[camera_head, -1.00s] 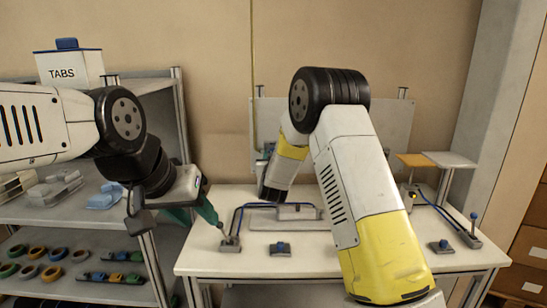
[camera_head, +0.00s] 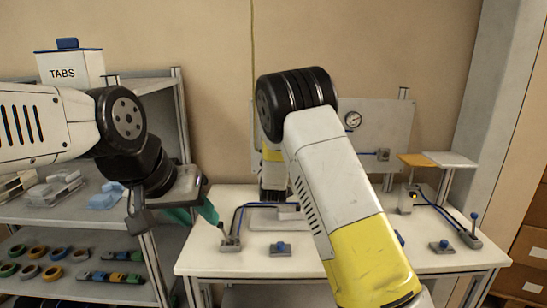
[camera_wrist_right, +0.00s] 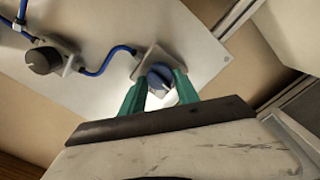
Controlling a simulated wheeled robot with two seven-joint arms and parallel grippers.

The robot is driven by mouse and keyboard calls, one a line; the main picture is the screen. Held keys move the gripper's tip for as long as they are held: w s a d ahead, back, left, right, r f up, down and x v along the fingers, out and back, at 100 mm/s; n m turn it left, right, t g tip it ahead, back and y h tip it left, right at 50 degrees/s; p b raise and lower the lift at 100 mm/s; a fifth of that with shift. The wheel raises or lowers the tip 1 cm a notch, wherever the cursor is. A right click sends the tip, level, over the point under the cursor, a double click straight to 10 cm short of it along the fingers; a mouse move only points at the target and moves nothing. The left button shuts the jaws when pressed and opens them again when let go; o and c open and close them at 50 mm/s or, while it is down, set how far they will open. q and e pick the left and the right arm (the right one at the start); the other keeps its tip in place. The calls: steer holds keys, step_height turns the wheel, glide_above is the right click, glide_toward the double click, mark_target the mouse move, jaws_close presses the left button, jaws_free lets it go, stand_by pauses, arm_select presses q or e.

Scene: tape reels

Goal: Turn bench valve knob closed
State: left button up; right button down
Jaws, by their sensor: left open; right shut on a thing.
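The blue valve knob (camera_wrist_right: 159,77) with a pale pointer mark shows in the right wrist view, on a square mount on a light panel (camera_wrist_right: 200,60). My right gripper (camera_wrist_right: 161,84) has its teal fingers on either side of the knob and is shut on it. In the head view the right gripper and this knob are hidden behind my right arm. My left gripper (camera_head: 208,214) is open, with teal fingers above the bench's left end, near a small grey block with a lever (camera_head: 230,243).
A dark round knob (camera_wrist_right: 43,60) and blue tubing (camera_wrist_right: 95,70) lie left of the gripped knob. The back panel (camera_head: 385,125) carries a gauge (camera_head: 352,120). The white bench (camera_head: 215,262) holds small blue-topped fixtures (camera_head: 281,248). A shelf with tape reels (camera_head: 52,272) stands left.

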steer(key=shift+n, duration=0.6)
steer(key=c, duration=0.9)
jaws_free()
steer(key=s, duration=0.8)
steer(key=shift+w, duration=0.1)
